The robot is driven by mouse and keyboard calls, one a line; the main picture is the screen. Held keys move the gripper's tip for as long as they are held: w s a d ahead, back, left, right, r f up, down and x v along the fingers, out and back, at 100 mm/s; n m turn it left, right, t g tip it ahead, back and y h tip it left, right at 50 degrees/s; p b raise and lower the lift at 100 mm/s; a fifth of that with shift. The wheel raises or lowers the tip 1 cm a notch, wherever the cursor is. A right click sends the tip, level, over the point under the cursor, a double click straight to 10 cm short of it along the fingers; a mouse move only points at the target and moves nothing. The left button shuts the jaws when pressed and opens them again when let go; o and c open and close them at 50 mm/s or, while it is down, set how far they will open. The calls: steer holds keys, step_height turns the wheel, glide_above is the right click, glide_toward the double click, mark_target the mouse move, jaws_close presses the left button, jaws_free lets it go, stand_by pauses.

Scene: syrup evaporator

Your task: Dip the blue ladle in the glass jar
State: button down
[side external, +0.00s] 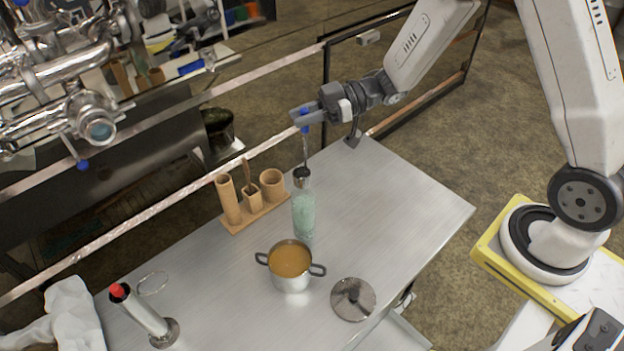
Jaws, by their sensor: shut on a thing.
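My gripper (300,117) is shut on the blue handle end of the ladle (305,148) and holds it upright above the table. The ladle's thin shaft hangs straight down toward the glass jar (303,213). The jar is tall, with a pale green tint, and stands upright on the metal table. A dark round part shows at the jar's top, where the shaft ends. I cannot tell whether this is the ladle's bowl or the jar's rim, nor whether the bowl is inside the jar.
A pot of orange-brown liquid (290,262) stands in front of the jar, with a lid (353,298) to its right. A wooden holder (254,213) with cups is left of the jar. The table's right side (410,205) is clear.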

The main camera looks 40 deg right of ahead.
mark_target(306, 167)
steer(key=shift+f, duration=6.55)
steer(key=shift+r, duration=0.15)
steer(key=shift+r, duration=5.65)
